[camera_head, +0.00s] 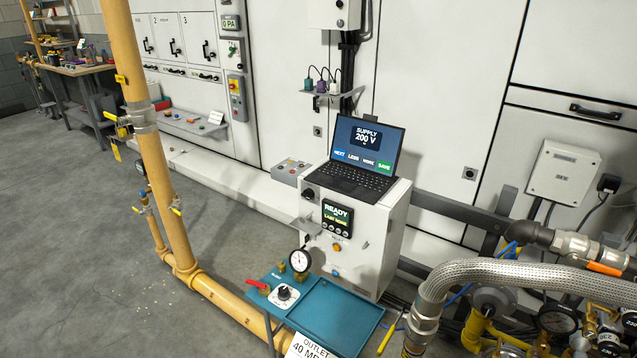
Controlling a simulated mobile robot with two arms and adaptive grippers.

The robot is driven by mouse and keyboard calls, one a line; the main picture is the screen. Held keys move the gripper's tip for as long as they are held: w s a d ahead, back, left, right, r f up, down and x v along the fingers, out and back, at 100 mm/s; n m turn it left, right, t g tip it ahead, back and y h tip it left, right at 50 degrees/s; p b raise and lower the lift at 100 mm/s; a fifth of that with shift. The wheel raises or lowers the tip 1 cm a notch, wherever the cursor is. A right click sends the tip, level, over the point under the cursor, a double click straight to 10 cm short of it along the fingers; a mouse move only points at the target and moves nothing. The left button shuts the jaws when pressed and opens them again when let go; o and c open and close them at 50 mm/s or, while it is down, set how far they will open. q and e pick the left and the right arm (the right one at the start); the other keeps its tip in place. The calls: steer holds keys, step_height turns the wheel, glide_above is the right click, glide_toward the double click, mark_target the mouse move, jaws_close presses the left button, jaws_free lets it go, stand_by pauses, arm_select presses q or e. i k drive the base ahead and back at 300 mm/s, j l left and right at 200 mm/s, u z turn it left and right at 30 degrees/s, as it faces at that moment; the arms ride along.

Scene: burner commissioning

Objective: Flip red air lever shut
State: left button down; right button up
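A small red lever (256,285) sits at the left end of the teal tray (345,318), beside a round black knob on a white base (284,293). Another lever, orange-red (604,268), lies along a steel valve (575,244) on the pipe at the right, pointing down to the right. I cannot tell from this view which of the two is the air lever. Neither of my grippers shows in the head view.
A grey cabinet (375,235) carries an open laptop (362,160) reading "SUPPLY 200 V". A dial gauge (299,261) stands at the tray's back edge. A braided hose (520,272) and several gauges crowd the lower right.

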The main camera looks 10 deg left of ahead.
mark_target(264, 287)
steer(key=i+j, duration=0.1)
steer(key=j, duration=0.8)
steer(key=i+j+z, duration=0.1)
steer(key=j, duration=0.35)
steer(key=i, duration=0.05)
